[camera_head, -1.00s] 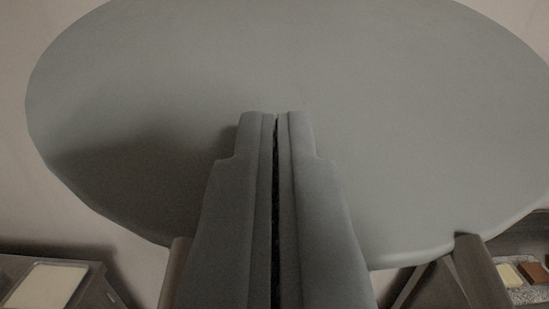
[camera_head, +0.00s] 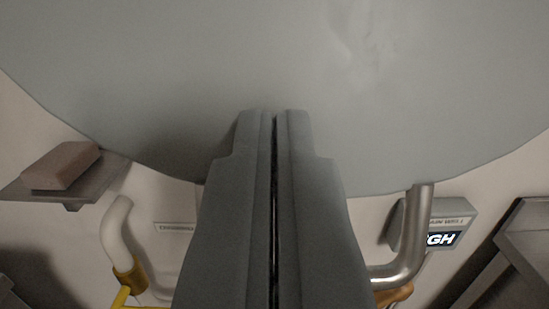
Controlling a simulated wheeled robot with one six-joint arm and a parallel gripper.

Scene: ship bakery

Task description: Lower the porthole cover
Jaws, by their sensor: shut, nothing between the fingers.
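The porthole cover (camera_head: 400,90) is a large smooth grey disc that fills the upper part of the view. Its lower rim curves across the middle of the picture, and its top runs out of frame. My gripper (camera_head: 275,115) is shut and empty, with its fingers pointing up the picture in front of the cover. The fingertips overlap the lower part of the disc. I cannot tell whether they touch it. A dark shadow lies on the cover left of the fingers.
At left, a reddish-brown block (camera_head: 62,165) sits on a small shelf (camera_head: 100,180). Below it is a pale bent pipe with a yellow collar (camera_head: 130,277). At right are a metal pipe (camera_head: 412,235) and a grey box with a lit sign (camera_head: 440,239). A dark frame (camera_head: 510,250) stands at far right.

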